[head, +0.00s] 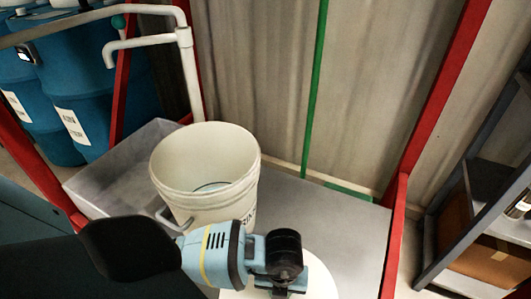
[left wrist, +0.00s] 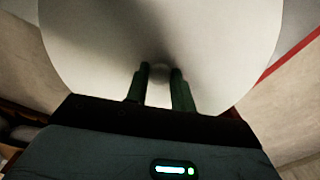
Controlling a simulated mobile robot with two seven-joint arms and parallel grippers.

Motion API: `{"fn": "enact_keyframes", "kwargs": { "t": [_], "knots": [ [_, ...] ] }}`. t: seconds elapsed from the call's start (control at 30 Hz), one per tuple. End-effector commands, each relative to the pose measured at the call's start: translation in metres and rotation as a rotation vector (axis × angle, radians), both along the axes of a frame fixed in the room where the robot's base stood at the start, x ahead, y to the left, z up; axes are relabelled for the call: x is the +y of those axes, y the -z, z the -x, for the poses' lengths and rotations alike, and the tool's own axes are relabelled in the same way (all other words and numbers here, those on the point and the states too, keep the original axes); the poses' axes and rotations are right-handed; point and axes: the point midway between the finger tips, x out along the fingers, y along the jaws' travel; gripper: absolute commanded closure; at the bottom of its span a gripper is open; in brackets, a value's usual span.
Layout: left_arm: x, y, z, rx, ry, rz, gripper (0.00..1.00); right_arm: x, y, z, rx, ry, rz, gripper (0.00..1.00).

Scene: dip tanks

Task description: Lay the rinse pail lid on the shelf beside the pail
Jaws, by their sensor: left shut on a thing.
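The white cream pail (head: 205,170) stands open and upright on the grey shelf (head: 335,222), with liquid showing inside. The round white lid (head: 322,278) is at the bottom of the head view, in front and to the right of the pail, partly hidden by my left gripper (head: 285,290). In the left wrist view, the lid (left wrist: 90,45) fills the upper part, and the fingers of my left gripper (left wrist: 160,82) close on its small knob. I cannot tell whether the lid touches the shelf. My right gripper is not in view.
A grey basin (head: 115,170) lies left of the pail under a white pipe (head: 188,70). Red posts (head: 395,230) bound the shelf. Blue drums (head: 85,100) stand at the back left. Bare shelf shows right of the pail.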

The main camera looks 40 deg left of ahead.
Motion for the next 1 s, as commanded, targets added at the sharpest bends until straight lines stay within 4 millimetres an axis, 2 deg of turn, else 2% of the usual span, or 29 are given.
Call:
{"fn": "enact_keyframes", "kwargs": {
  "t": [0.1, 0.3, 0.7, 0.83, 1.0],
  "knots": [
    [0.001, 0.02, 0.01, 0.003, -0.201, 0.001, 1.0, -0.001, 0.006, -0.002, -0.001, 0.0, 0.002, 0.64],
    [0.003, 0.036, 0.019, 0.0, -0.412, 0.001, 1.0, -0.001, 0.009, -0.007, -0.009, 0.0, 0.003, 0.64],
    [0.003, 0.038, 0.019, -0.003, -0.46, 0.001, 1.0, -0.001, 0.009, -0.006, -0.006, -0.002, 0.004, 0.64],
    [0.001, 0.039, 0.008, -0.004, -0.459, 0.002, 1.0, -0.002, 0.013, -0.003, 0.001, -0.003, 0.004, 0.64],
    [-0.01, 0.044, -0.026, -0.004, -0.46, 0.004, 1.0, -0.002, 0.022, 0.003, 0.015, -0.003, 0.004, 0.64]
  ]
}}
